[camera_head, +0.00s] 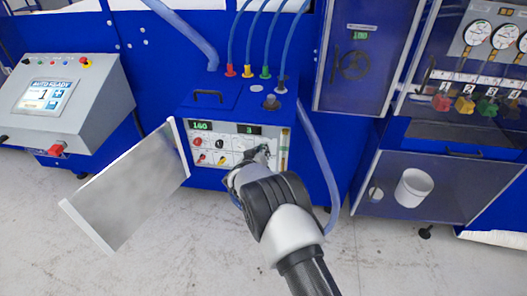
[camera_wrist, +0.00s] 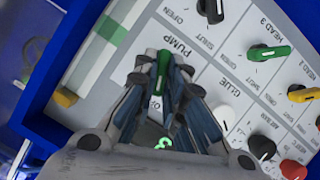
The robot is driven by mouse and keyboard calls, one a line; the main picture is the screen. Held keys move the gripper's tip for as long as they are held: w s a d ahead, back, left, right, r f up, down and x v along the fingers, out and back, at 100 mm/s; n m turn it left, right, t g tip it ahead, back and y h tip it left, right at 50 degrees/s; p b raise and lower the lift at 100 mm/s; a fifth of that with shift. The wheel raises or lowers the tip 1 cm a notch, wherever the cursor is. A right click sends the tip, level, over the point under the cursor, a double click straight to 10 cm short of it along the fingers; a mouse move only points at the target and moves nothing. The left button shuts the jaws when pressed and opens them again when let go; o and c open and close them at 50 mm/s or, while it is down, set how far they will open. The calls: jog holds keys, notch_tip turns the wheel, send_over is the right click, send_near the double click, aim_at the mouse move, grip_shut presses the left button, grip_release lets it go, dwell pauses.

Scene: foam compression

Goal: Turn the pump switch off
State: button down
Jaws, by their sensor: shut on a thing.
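The pump switch (camera_wrist: 163,68) is a green knob beside the word PUMP on the light control panel (camera_wrist: 195,62), seen in the wrist view. My gripper (camera_wrist: 160,88) has its fingers on both sides of this knob and is shut on it. A partly covered label starting with O lies at the knob's lower end; I cannot read it fully. In the head view my gripper (camera_head: 262,154) reaches the right part of the panel (camera_head: 212,158) on the blue pump box, and hides the switch there.
An open panel door (camera_head: 125,188) stands to the left. A blue hose (camera_head: 320,155) hangs right of the box.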

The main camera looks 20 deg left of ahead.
jog(key=shift+n+h, duration=0.3)
jog(key=shift+n, duration=0.1)
dwell(0.3)
jog(key=c, duration=1.7)
grip_release()
jog(key=shift+o, duration=0.2)
jog(key=v, duration=1.2)
jog(key=shift+f, duration=0.2)
jog(key=shift+s, duration=0.1)
